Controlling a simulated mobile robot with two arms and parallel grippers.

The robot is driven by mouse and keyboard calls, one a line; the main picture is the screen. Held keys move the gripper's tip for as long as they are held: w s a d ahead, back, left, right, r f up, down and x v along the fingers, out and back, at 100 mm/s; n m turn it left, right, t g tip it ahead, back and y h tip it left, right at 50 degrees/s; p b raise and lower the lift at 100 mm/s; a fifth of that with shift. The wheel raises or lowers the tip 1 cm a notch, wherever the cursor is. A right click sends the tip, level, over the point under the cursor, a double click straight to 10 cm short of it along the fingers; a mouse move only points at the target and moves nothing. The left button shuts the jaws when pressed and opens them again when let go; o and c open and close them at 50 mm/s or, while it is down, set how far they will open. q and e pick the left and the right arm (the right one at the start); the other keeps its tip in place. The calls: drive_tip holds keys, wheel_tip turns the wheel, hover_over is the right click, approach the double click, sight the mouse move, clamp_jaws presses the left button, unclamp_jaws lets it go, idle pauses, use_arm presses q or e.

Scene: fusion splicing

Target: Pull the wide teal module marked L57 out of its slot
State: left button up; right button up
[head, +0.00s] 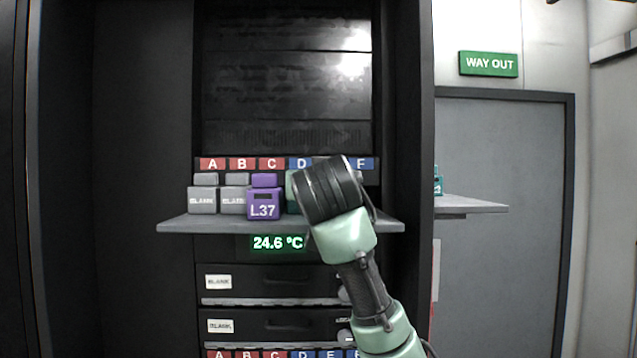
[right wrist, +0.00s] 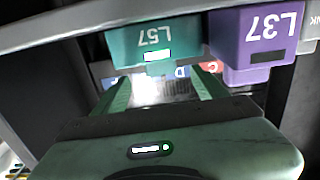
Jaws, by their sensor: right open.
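In the head view only a sliver of teal (head: 291,192) shows under slot label D, right of the purple module (head: 264,198); my right arm hides the rest. My right gripper (right wrist: 162,82) is open, its two green fingers spread and pointing toward the teal module's lower edge in the picture. Nothing is between the fingers. I cannot tell whether they touch the module. My left gripper is in neither view.
Grey blank modules (head: 202,197) fill slots A and B. A grey shelf ledge (head: 180,226) juts out under the modules. A side shelf (head: 472,204) at the right holds a small teal item (head: 437,183). Drawers (head: 265,282) sit below.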

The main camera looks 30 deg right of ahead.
drive_tip(key=shift+s+a+r, duration=0.3)
drive_tip(key=shift+s, duration=0.15)
drive_tip(key=shift+w+d, duration=0.15)
drive_tip(key=shift+w, duration=0.1)
drive_tip(key=p+x, duration=0.4)
drive_tip(key=x, duration=0.2)
drive_tip(key=shift+w+d, duration=0.1)
drive_tip(key=shift+w, duration=0.05)
drive_tip(key=shift+w+d+f+p, duration=0.15)
drive_tip(key=shift+w+d+p, duration=0.2)
drive_tip(key=shift+w, duration=0.2)
drive_tip(key=shift+w+d+f, duration=0.1)
drive_tip(key=shift+w, duration=0.1)
clamp_jaws()
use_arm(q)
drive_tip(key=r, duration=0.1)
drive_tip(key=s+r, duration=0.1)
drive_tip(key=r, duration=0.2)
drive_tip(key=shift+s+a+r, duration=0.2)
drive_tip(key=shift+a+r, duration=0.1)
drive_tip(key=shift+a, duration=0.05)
